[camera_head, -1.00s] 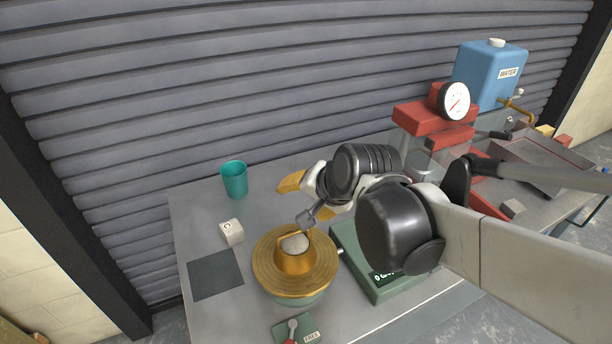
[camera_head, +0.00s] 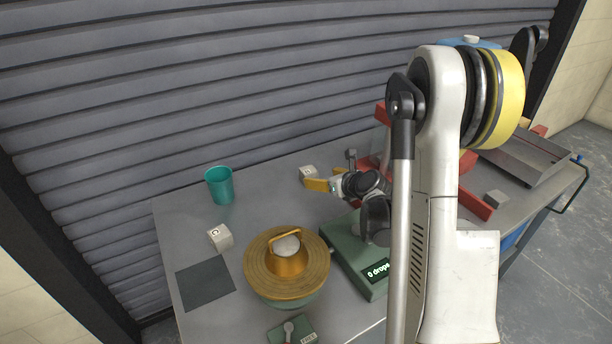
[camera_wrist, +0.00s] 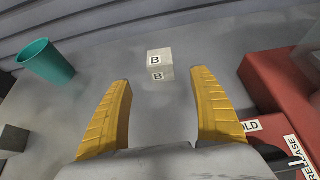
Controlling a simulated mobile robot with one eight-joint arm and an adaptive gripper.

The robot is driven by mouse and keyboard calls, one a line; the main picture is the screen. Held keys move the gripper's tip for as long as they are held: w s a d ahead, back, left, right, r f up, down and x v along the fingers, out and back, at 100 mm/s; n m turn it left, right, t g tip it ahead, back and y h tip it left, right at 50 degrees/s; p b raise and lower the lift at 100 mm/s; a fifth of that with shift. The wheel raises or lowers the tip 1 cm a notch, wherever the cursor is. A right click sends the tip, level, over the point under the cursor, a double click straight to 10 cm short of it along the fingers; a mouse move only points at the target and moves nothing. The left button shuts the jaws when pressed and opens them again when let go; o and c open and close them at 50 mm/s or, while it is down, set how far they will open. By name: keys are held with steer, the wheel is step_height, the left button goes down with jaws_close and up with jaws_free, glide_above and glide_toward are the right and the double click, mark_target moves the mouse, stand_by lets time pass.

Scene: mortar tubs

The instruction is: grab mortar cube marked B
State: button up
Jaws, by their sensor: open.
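The mortar cube marked B (camera_wrist: 160,64) is a light grey block, standing on the table ahead of my gripper. In the wrist view it lies beyond and between the two yellow fingers, apart from them. In the head view the cube (camera_head: 308,174) is near the back of the table, close to my fingertips. My gripper (camera_wrist: 165,92) is open and empty. In the head view my gripper (camera_head: 318,184) is low over the table, mostly behind my own arm.
A teal cup (camera_head: 220,185) stands left of the cube. Another marked cube (camera_head: 220,238) sits near a dark mat (camera_head: 205,284). The red press (camera_wrist: 288,100) is close on the right.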

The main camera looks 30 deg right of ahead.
mark_target(312, 174)
steer(key=b+x, duration=0.1)
steer(key=x, duration=0.3)
steer(key=shift+w+a+f, duration=0.1)
steer(key=shift+w+f, duration=0.05)
steer(key=shift+f, duration=0.05)
steer(key=b+x, duration=0.1)
steer(key=x, duration=0.2)
steer(key=b+x, duration=0.1)
steer(key=x, duration=0.2)
steer(key=shift+w+r+b, duration=0.1)
steer(key=shift+r+b, duration=0.15)
steer(key=shift+b, duration=0.15)
steer(key=shift+r, duration=0.1)
steer(key=c, duration=1.5)
